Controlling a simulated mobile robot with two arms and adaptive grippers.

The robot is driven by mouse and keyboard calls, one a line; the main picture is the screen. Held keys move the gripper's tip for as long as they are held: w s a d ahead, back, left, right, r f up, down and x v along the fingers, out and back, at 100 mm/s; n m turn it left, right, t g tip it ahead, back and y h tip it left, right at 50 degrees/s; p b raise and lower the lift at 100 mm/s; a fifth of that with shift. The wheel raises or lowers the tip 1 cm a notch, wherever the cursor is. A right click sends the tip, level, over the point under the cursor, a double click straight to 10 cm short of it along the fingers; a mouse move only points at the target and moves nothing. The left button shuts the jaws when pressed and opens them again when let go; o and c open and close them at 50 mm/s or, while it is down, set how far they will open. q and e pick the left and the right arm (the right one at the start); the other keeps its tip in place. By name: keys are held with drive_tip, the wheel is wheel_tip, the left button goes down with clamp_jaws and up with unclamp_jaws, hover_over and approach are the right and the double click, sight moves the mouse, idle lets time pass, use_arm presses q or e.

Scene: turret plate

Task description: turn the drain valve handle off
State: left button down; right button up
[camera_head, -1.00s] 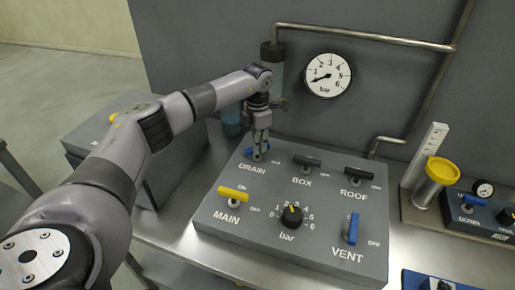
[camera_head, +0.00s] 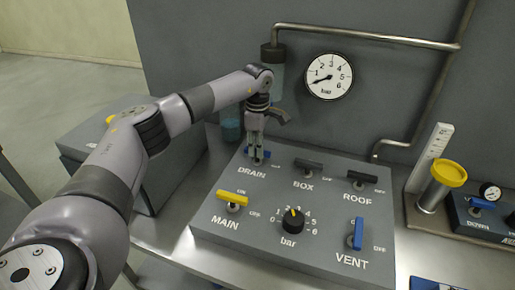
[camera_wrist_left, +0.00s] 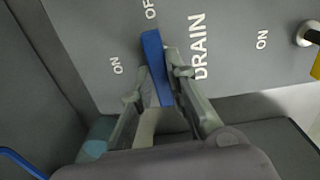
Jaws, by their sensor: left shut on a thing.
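The drain valve handle (camera_wrist_left: 154,70) is a blue bar above the DRAIN label on the grey panel. In the left wrist view it lies nearly lengthwise, its far end beside the OFF mark, the ON mark off to its left. My left gripper (camera_wrist_left: 157,78) points down at the panel with a finger on each side of the bar, shut on it. In the head view the left gripper (camera_head: 256,158) hides much of the handle; a blue end (camera_head: 267,154) shows beside the fingers. My right gripper is not in view.
On the panel (camera_head: 330,245) are the black BOX (camera_head: 307,164) and ROOF (camera_head: 361,176) handles, the yellow MAIN handle (camera_head: 232,197), the blue VENT handle (camera_head: 358,234) and a bar knob (camera_head: 292,220). A gauge (camera_head: 328,76) hangs behind. A yellow-topped cylinder (camera_head: 445,177) stands right.

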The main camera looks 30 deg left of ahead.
use_arm(q)
drive_tip(key=shift+m, duration=0.3)
drive_tip(key=c, duration=1.6)
unclamp_jaws()
drive_tip(key=shift+o, duration=0.2)
wheel_tip(320, 180, up, 12)
